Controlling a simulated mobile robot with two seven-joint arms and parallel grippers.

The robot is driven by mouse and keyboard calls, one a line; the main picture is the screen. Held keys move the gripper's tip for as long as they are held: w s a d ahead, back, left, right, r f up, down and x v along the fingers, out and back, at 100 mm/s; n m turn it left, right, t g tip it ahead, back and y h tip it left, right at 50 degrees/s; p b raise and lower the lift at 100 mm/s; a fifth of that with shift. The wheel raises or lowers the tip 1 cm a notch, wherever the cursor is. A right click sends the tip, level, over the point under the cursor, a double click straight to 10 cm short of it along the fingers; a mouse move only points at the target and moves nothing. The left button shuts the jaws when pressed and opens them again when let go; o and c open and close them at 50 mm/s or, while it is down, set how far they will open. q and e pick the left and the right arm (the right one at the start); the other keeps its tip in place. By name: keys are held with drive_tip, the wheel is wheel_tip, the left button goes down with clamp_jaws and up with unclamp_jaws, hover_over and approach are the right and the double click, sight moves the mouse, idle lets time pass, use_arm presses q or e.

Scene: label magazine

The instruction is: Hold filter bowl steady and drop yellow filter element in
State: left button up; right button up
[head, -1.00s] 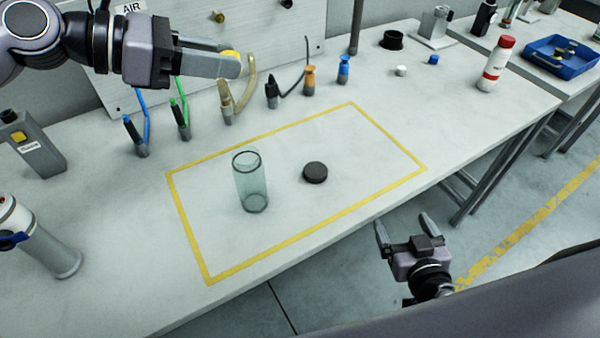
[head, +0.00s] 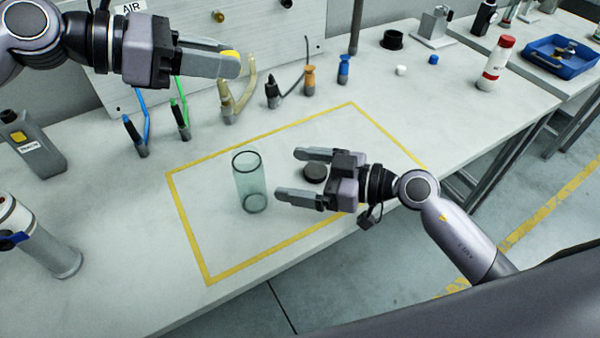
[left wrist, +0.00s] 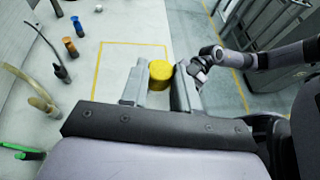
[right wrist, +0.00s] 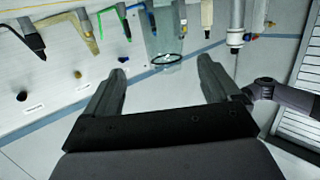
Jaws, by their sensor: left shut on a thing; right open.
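The clear, greenish filter bowl (head: 249,183) stands upright and empty on the bench, inside the yellow taped outline. In the right wrist view the bowl (right wrist: 168,40) shows ahead, between the fingertips. My right gripper (head: 286,173) is open just right of the bowl, its fingers pointing at it and apart from it. My left gripper (head: 230,64) is shut on the yellow filter element (head: 230,54), high up at the back left and away from the bowl. In the left wrist view the yellow filter element (left wrist: 160,72) sits between the fingertips.
A black round cap (head: 314,172) lies behind the right gripper, partly hidden. Several air hoses and fittings (head: 228,108) line the back. A white bottle with a red cap (head: 496,64) and a blue tray (head: 562,58) stand far right. A grey cylindrical tool (head: 45,240) stands front left.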

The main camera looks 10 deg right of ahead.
sight(242, 176)
drive_tip(key=shift+n+g+h, duration=0.3)
drive_tip(key=shift+g+h, duration=0.1)
drive_tip(key=shift+g, duration=0.4)
drive_tip(key=x, duration=1.2)
drive_tip(key=shift+a+f, duration=0.15)
drive_tip(key=shift+f, duration=0.15)
drive_tip(key=c, duration=1.1)
